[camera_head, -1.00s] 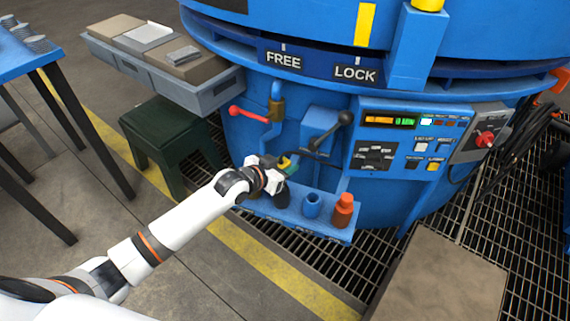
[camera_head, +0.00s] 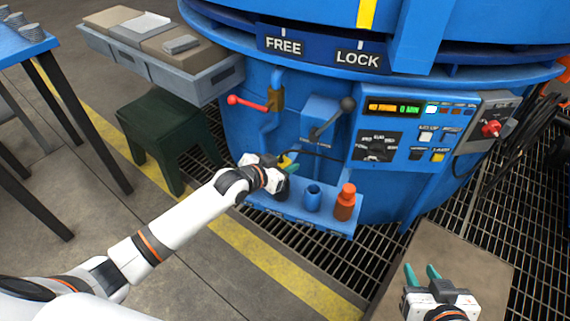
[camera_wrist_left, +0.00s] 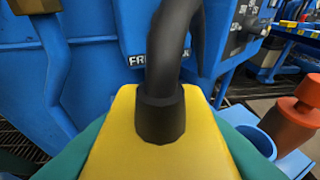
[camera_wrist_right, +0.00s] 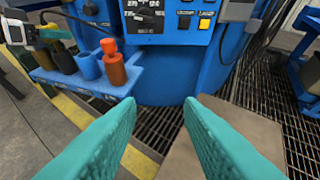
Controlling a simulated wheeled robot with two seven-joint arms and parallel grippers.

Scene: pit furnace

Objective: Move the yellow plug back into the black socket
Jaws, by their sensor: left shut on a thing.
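The yellow plug (camera_head: 285,160) is held between the teal fingers of my left gripper (camera_head: 288,167), which is shut on it. It fills the lower middle of the left wrist view (camera_wrist_left: 205,145), its black cable rising from the top. In the head view the socket (camera_head: 283,192) is partly hidden by my gripper. I cannot tell whether plug and socket touch. My right gripper (camera_head: 421,273) is open and empty at the lower right.
On the blue shelf (camera_head: 318,222), a blue socket (camera_head: 312,199) and an orange socket with an orange plug (camera_head: 345,201) stand right of the black one. A black-knobbed lever (camera_head: 335,117) and red-handled valve (camera_head: 248,101) project above. A control panel (camera_head: 405,130) is to the right.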

